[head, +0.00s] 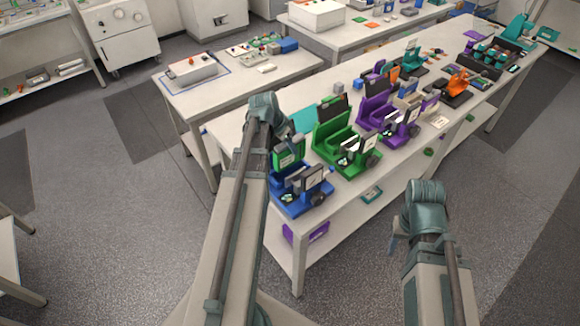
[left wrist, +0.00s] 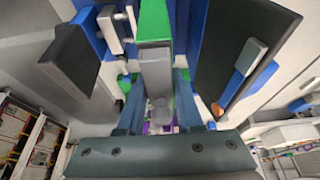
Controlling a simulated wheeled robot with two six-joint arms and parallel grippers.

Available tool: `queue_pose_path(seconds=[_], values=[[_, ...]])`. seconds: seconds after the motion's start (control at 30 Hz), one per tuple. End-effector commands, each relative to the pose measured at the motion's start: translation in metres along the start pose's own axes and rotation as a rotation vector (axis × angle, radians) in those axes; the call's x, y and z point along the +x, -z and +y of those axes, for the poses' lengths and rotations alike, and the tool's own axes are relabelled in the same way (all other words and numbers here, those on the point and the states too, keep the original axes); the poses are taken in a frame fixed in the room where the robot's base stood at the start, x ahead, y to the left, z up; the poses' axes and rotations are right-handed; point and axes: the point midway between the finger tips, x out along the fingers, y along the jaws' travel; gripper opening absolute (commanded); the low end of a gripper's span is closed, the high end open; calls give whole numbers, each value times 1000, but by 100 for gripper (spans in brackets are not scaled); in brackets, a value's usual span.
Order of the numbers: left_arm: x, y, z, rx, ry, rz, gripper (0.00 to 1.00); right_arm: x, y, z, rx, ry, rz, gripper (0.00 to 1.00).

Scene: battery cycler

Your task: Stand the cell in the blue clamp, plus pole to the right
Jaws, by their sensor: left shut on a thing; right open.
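The blue clamp (head: 304,196) stands at the near left corner of the long bench; its blue body (left wrist: 212,55) and black plates also show in the left wrist view. My left gripper (head: 284,146) is over this clamp, mostly hidden behind its own arm in the head view. It is shut on the cell (head: 289,154), a green block with a grey part. In the left wrist view the cell (left wrist: 155,25) is between my fingers (left wrist: 158,95) and between the clamp's plates. Its poles and its seating cannot be made out. My right gripper (head: 397,238) is open, off the bench front, mostly hidden by its wrist.
A green clamp (head: 335,137) stands close beside the blue one, with a purple clamp (head: 378,110) beyond. An orange device (head: 458,82) and a dark tray are farther along the bench. A side table (head: 235,88) is behind. The floor at the right is free.

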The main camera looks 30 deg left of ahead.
Motion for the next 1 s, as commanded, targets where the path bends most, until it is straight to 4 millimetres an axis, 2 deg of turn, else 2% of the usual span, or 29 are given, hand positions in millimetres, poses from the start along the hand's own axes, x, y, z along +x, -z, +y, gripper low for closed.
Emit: queue_pose_path(seconds=[0.03, 0.17, 0.47, 0.8, 1.0], values=[[15, -6, 0, 0, 0, 1, 0, 16, 1, -2, -1, 0, 0, 50], [29, -12, 0, 0, 0, 1, 0, 31, 2, -3, -3, -1, 0, 50], [33, -13, 0, 0, 0, 1, 0, 35, 2, -3, -2, -1, 0, 50], [65, -27, 0, 0, 0, 1, 0, 70, 4, -7, 0, -1, 0, 50], [64, -26, 0, 0, 0, 1, 0, 69, 4, -6, 0, -1, 0, 50]])
